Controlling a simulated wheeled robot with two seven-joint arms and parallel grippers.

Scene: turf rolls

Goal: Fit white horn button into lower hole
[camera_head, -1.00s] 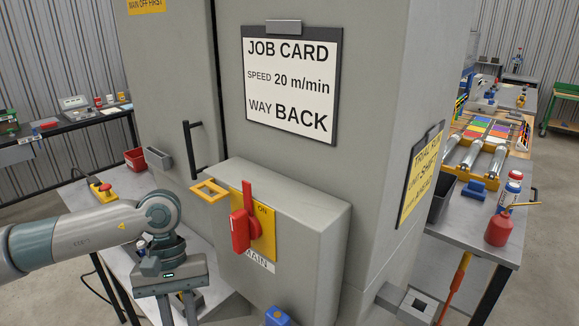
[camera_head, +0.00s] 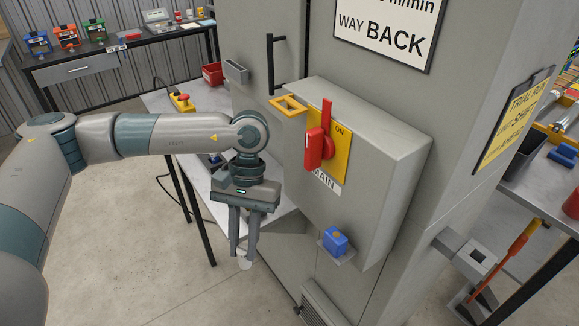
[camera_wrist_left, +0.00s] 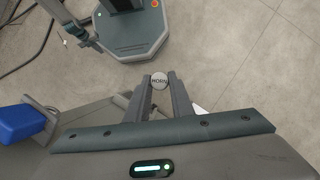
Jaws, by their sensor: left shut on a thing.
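My left gripper (camera_head: 242,258) hangs fingers-down in front of the grey cabinet, left of its switch box. It is shut on the white horn button (camera_head: 244,263), which shows at the fingertips. The button is held clear above the floor. I cannot make out a lower hole in either view. My right gripper is not in view.
The switch box (camera_head: 375,150) carries a red handle (camera_head: 318,148) and a yellow bracket (camera_head: 288,105). A blue block (camera_head: 335,240) sits on a small ledge below. A table with a yellow-and-red button box (camera_head: 182,102) stands behind my arm. Open floor (camera_head: 130,260) lies left.

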